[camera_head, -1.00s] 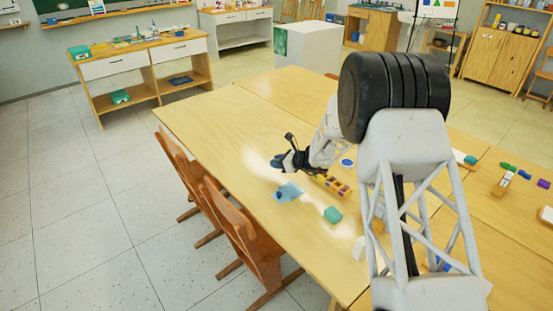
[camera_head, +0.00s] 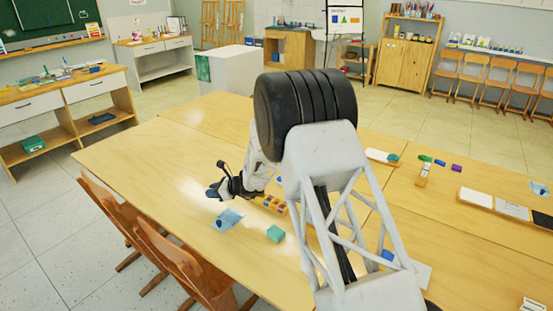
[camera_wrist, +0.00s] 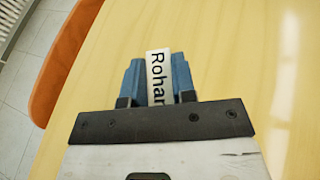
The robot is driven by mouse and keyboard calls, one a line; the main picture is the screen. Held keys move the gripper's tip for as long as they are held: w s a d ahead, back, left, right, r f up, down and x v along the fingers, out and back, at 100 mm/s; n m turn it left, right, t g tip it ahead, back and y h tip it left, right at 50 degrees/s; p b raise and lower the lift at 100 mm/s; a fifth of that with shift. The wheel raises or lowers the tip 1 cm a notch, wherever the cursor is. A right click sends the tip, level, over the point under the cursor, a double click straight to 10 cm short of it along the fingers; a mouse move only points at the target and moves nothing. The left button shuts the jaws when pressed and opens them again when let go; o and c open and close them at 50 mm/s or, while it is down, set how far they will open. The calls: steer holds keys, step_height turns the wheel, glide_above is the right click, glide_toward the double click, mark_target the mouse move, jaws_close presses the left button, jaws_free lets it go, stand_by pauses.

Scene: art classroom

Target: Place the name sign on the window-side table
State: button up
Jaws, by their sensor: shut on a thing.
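The name sign (camera_wrist: 157,68) is a small white plate with the black letters "Rohan", its last letter partly cut off by my gripper's dark plate in the wrist view. My gripper (camera_wrist: 158,80) has blue fingers, one on each side of the sign, and is shut on it. In the head view my gripper (camera_head: 216,190) is above the left part of the big wooden table (camera_head: 140,155). The sign itself cannot be made out there. Which table is the window-side one I cannot tell.
On the table near my gripper lie a light blue item (camera_head: 228,219), a teal block (camera_head: 275,233) and a paint box (camera_head: 271,204). Wooden chairs (camera_head: 180,265) line its left edge. A long tray (camera_head: 505,208) lies at the right. The table's far left is clear.

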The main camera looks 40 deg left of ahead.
steer(key=shift+w, duration=0.1)
steer(key=w+d+m+t, duration=0.1)
steer(key=w+d, duration=0.4)
steer(key=w, duration=0.1)
steer(key=w+d+r+m+t, duration=0.1)
steer(key=w+d+m+t, duration=0.1)
steer(key=w+d, duration=0.4)
steer(key=w+d+m+t+y, duration=0.1)
steer(key=w+d+t, duration=0.1)
steer(key=w+d, duration=0.4)
steer(key=shift+w+d+r, duration=0.1)
steer(key=shift+r, duration=0.25)
steer(key=w+d+m+t+h, duration=0.1)
steer(key=w+d+m+t, duration=0.2)
steer(key=w+d, duration=0.85)
steer(key=w+d+r+m+t+h, duration=0.15)
steer(key=d+m+t, duration=0.25)
steer(key=d, duration=1.6)
steer(key=w+d+f+m+t+h, duration=0.1)
steer(key=w+d+m+t+h, duration=0.15)
steer(key=w+d, duration=0.85)
steer(key=s+d+m+t+h, duration=0.1)
steer(key=s+d+m+h, duration=0.1)
steer(key=d, duration=1.3)
steer(key=s+d+m+t+h, duration=0.2)
steer(key=s+d+m, duration=0.1)
steer(key=d, duration=1.3)
steer(key=shift+s+f, duration=0.15)
steer(key=shift+s, duration=0.4)
steer(key=shift+s+d, duration=0.1)
